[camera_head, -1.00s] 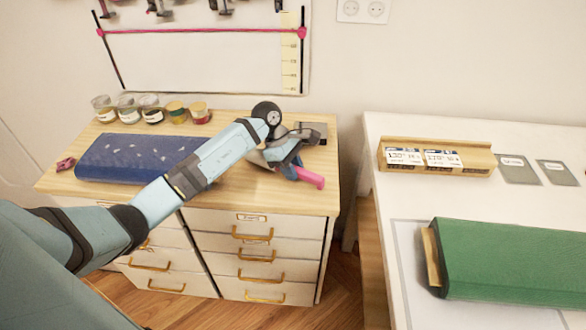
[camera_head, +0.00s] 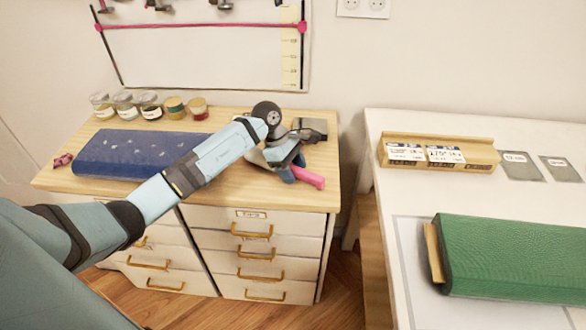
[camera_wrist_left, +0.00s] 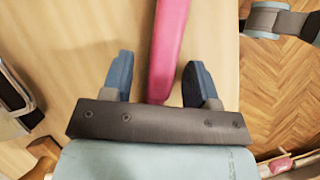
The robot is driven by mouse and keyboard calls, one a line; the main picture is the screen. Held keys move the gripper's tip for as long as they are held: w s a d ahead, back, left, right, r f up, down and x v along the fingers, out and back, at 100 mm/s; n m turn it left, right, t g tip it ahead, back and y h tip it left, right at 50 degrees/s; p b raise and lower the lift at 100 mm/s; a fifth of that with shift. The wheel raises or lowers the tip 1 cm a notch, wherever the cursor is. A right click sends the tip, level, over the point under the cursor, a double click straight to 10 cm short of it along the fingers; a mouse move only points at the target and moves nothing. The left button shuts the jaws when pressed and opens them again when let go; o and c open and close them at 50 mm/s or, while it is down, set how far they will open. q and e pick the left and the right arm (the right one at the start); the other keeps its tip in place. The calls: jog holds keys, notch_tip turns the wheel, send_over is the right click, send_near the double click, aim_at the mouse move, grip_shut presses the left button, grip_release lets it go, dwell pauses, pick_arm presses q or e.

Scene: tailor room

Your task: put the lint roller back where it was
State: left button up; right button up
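The lint roller shows as a pink handle (camera_head: 309,178) lying at the right front of the wooden dresser top; its roller end cannot be made out behind my gripper. My left gripper (camera_head: 291,168) is low over the dresser top at this handle. In the left wrist view the two blue fingers of my left gripper (camera_wrist_left: 159,62) are apart, with the pink handle (camera_wrist_left: 170,38) running between them. A gap shows on both sides, so the gripper is open and not clamped on it. My right gripper is not in view.
A blue fabric bolt (camera_head: 125,152) and several small jars (camera_head: 150,107) stand on the dresser (camera_head: 225,190). A dark flat object (camera_head: 313,127) lies behind my gripper.

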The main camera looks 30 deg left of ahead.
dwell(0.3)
pick_arm(q)
jog(key=v, duration=1.3)
jog(key=shift+a+r+b, duration=0.2)
jog(key=shift+r+b, duration=0.15)
jog(key=shift+b, duration=0.05)
jog(key=shift+s, duration=0.1)
